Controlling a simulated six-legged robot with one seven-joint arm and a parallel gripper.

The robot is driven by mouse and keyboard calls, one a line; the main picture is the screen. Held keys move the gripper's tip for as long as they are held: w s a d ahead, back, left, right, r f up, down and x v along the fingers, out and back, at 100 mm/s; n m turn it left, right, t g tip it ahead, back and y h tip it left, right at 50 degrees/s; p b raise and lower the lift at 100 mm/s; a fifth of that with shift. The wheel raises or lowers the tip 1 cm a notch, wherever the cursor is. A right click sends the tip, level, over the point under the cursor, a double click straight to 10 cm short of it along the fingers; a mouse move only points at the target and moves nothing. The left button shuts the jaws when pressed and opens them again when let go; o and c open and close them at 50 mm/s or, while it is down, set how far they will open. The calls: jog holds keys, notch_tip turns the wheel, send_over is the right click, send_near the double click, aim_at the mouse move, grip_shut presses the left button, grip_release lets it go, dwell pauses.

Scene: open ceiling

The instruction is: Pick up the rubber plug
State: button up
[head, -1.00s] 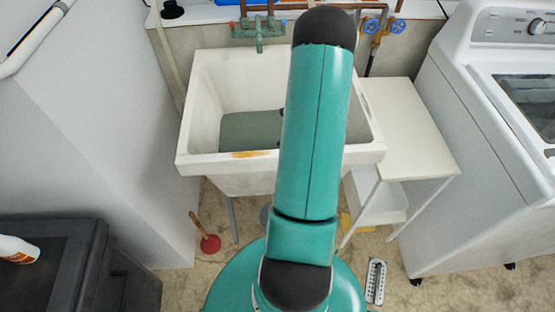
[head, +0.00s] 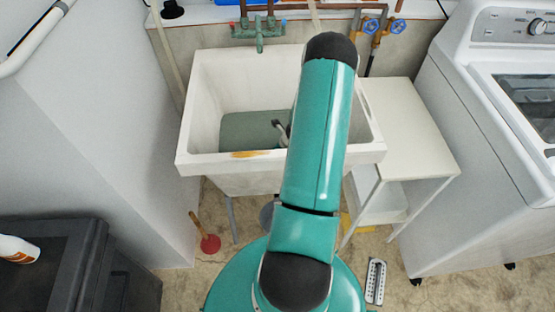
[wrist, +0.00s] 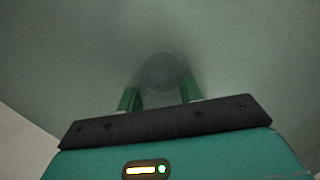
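My gripper (wrist: 160,92) is open in the wrist view, with its two green fingers apart and nothing visibly held between them. A faint round grey shape (wrist: 160,70) shows just beyond and between the fingertips, under murky grey-green water; it may be the rubber plug, but it is too blurred to be sure. In the head view the white sink (head: 205,100) holds the same grey-green water (head: 243,130). A dark part of my wrist shows over the water, and my arm hides the sink's right part.
A white side table (head: 415,130) stands right of the sink, beside a white washing machine (head: 480,140). Green taps (head: 258,32) are above the sink's back rim. A black object (head: 172,9) sits on the left ledge. A red plunger (head: 209,242) stands on the floor.

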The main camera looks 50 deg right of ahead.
grip_shut()
jog(key=shift+r, duration=0.1)
notch_tip(320, 180, up, 10)
dwell(0.5)
